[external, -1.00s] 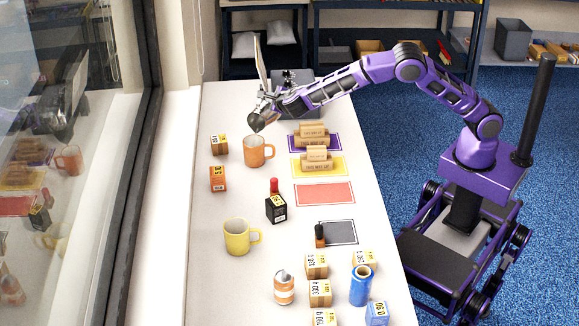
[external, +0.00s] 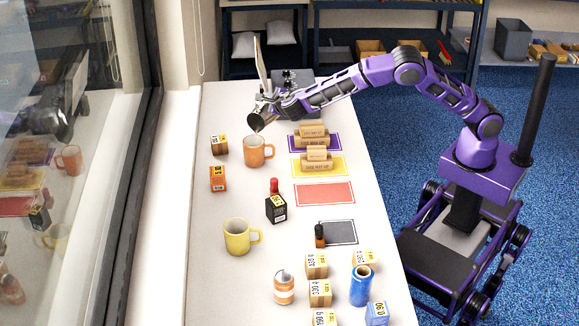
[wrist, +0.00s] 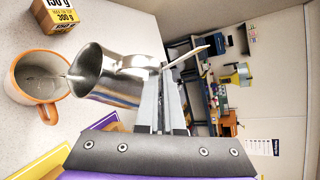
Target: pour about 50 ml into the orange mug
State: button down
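The orange mug (external: 254,156) stands upright on the white table below my gripper. In the wrist view its rim and handle (wrist: 49,114) show at the left, with its pale inside partly visible. My gripper (external: 277,104) is shut on a silver metal jug (external: 257,119), at its handle side. The jug (wrist: 115,76) is steeply tilted, its mouth over the mug and apart from it. A thin pale streak, like a stream of liquid, runs from the jug's lip into the mug. The level in the mug cannot be read. My gripper (wrist: 165,100) also shows in the wrist view.
Wooden blocks (external: 314,155) sit on purple and yellow mats. The red mat (external: 324,195) is bare. A window borders the left side.

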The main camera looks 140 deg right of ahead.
jog(key=shift+r, duration=0.1)
jog(key=shift+m+t+y, duration=0.6)
jog(key=shift+m+t, duration=0.2)
jog(key=shift+t, duration=0.1)
jog(key=s+f+b, duration=0.1)
jog(key=s+b, duration=0.1)
jog(key=s, duration=0.1)
jog(key=s+d+f+b, duration=0.1)
jog(key=shift+s+f, duration=0.3)
jog(key=shift+s+r+t+p, duration=0.2)
jog(key=shift+r+t+p, duration=0.1)
jog(key=shift+p, duration=0.6)
jog(key=shift+w+f, duration=0.2)
jog(key=shift+f, duration=0.05)
jog(key=shift+s+d+f+m+t+y, duration=0.2)
jog(key=shift+s+m+t+y, duration=0.2)
jog(key=shift+s, duration=0.15)
jog(key=shift+s+r+p, duration=0.2)
jog(key=shift+p, duration=0.6)
jog(key=shift+s+d+f+m+t+y+b, duration=0.2)
jog(key=shift+s+d+f+m+t+y, duration=0.25)
jog(key=shift+s+f+m+t, duration=0.95)
jog(key=shift+s+d+f+m+t+y+b, duration=0.15)
jog(key=shift+s+d+f+m+t+y, duration=0.3)
jog(key=shift+s+f+t, duration=1.7)
jog(key=shift+s+d+f+m+t+y+b, duration=0.2)
jog(key=shift+s+d+f+m+t+y, duration=0.45)
jog(key=shift+f, duration=2.05)
